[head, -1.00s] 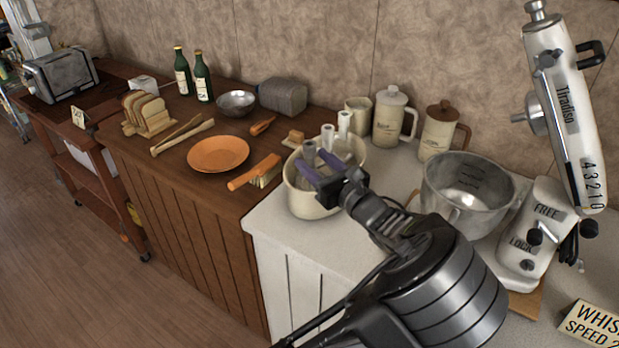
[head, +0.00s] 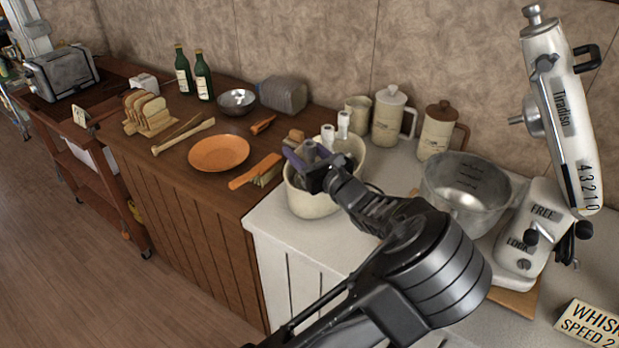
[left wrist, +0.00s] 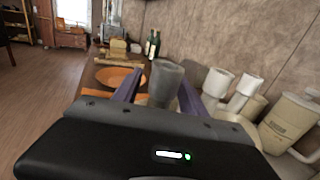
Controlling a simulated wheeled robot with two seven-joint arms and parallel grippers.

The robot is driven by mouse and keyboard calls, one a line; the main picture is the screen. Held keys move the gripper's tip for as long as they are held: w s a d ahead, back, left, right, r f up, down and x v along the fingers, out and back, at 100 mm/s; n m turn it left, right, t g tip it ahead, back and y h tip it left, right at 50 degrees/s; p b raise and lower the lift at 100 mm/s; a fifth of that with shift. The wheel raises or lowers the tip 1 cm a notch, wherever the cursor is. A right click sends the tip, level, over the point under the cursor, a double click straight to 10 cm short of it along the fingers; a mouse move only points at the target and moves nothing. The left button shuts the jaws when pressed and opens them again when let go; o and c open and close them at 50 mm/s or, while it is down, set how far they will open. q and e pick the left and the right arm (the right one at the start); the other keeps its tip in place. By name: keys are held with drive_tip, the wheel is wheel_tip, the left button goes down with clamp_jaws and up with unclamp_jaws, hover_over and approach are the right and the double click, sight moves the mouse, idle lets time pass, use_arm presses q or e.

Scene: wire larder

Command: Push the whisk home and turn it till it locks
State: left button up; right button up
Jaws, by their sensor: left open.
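A cream crock (head: 313,202) on the white counter holds several upright tool ends. A grey one (head: 310,148) stands at the left, and two white ones (head: 335,136) stand behind it. Their lower parts are hidden, so I cannot tell which is the whisk. My left gripper (head: 307,162) is at the crock's mouth, open, with its purple fingers either side of the grey end. The left wrist view shows the grey end (left wrist: 166,82) between the fingers. The mixer (head: 562,120) stands at the right with its head tilted up and its bare drive stub (head: 516,119) facing left.
A whisk speed card (head: 590,325) is at front right.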

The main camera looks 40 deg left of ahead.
use_arm(q)
drive_tip(key=shift+c, duration=0.2)
clamp_jaws()
idle(0.4)
idle(0.9)
